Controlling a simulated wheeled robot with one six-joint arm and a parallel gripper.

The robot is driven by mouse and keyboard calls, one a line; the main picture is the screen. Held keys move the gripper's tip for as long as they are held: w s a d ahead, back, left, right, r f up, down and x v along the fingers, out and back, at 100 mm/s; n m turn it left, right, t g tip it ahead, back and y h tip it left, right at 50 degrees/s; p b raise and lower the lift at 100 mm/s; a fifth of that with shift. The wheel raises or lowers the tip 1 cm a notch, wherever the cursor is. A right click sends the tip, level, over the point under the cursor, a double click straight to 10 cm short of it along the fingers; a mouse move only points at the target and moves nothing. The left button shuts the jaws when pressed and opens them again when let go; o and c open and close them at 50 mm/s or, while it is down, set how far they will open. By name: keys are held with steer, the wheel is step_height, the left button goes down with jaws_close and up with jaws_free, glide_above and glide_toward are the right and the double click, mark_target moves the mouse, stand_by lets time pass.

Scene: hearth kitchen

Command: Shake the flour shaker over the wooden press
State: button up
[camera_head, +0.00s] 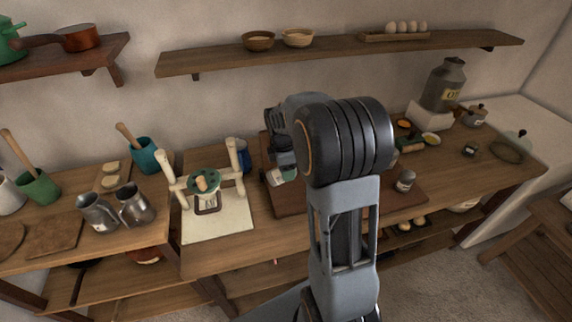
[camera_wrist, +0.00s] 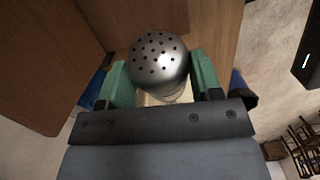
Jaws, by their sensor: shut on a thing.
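The flour shaker, with a domed metal lid full of small holes, shows in the wrist view (camera_wrist: 158,66), its lid facing the camera. My gripper (camera_wrist: 160,82) is shut on it, with a green finger on each side. In the head view my gripper (camera_head: 281,168) is right of the wooden press (camera_head: 232,174), with the shaker (camera_head: 277,177) at its fingers. The press appears to be the frame with two pale posts and a green disc, standing on a cream board (camera_head: 220,222). The shaker is beside the press, not over it. My arm hides part of the dark board behind it.
Two metal jugs (camera_head: 136,206) and a teal pot (camera_head: 147,155) stand left of the press. A blue mug (camera_head: 238,154) is close behind it. A grey jar (camera_head: 405,181) stands right of my arm. A wall shelf (camera_head: 340,53) runs above the counter.

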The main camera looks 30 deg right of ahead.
steer(key=f+y+b, duration=0.1)
steer(key=f+t+y+b, duration=0.1)
steer(key=y, duration=0.1)
steer(key=f+y+b, duration=0.1)
steer(key=y+b, duration=0.1)
steer(key=shift+w+a+f, duration=0.1)
steer(key=shift+a+f, duration=0.1)
steer(key=shift+a, duration=0.05)
steer(key=shift+f+t+y+b, duration=0.2)
steer(key=shift+t+y+b, duration=0.25)
steer(key=shift+b, duration=0.45)
steer(key=y+b, duration=0.1)
steer(key=b, duration=0.1)
steer(key=y+b, duration=0.2)
steer(key=t+y+b, duration=0.1)
steer(key=b, duration=0.1)
steer(key=shift+a+f, duration=0.3)
steer(key=shift+f, duration=0.1)
steer(key=shift+w+a+t+y+b, duration=0.1)
steer(key=shift+t+y+b, duration=0.15)
steer(key=shift+y+b, duration=0.75)
steer(key=shift+r+b, duration=0.15)
steer(key=shift+b, duration=0.15)
steer(key=shift+w, duration=0.1)
